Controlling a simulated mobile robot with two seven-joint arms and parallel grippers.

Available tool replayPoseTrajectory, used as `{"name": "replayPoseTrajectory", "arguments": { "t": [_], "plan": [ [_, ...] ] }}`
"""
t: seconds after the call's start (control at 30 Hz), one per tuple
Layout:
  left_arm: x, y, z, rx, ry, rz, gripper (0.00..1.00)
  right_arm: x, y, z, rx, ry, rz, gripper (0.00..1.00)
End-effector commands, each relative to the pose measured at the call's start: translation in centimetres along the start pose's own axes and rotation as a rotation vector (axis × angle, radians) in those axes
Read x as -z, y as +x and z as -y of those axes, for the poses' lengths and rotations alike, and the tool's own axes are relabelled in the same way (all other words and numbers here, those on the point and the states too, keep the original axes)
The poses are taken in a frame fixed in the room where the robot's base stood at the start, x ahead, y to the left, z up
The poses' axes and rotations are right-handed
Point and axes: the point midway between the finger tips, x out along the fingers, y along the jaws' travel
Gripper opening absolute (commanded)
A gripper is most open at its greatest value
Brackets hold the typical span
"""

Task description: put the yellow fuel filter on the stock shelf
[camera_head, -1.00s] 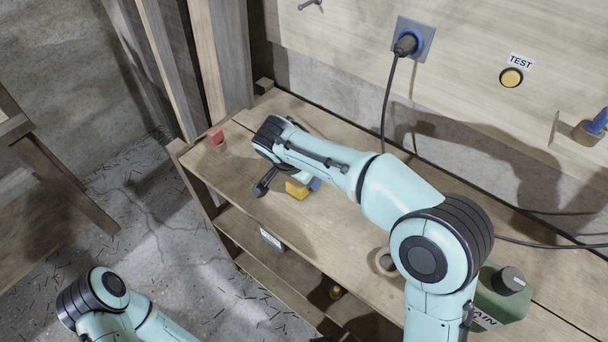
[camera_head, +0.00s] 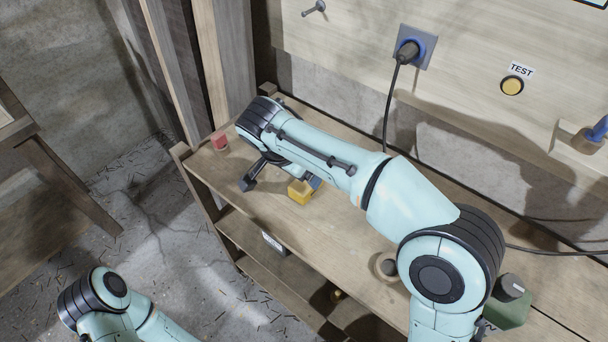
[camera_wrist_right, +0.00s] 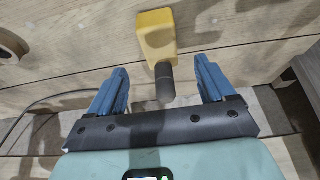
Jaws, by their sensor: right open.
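The yellow fuel filter (camera_head: 300,191) is on the wooden bench top, beside my right wrist in the head view. In the right wrist view the yellow filter (camera_wrist_right: 156,36) lies just ahead of my right gripper (camera_wrist_right: 161,66). Its dark grey stub points back between the two blue fingers. The fingers are apart, with a gap on each side of the stub. A lower shelf (camera_head: 246,236) under the bench top carries a small white label, too small to read. My left arm shows at the bottom left, but its gripper is out of view.
A red object (camera_head: 219,141) stands at the bench's left end. A green container (camera_head: 508,305) and a round knob-like piece (camera_head: 386,266) are at the right. A black cable (camera_head: 391,105) hangs from a wall socket. Bench top in front of the filter is clear.

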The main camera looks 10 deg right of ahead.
Motion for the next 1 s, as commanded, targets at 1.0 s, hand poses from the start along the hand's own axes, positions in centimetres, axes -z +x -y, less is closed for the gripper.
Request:
{"name": "replayPoseTrajectory", "arguments": {
  "t": [1.0],
  "plan": [
    [0.1,-0.7,-0.3,-0.001,0.001,-0.003,0.43,-0.1,-4.5,0.0,0.000,-0.001,0.001,0.83]
  ]
}}
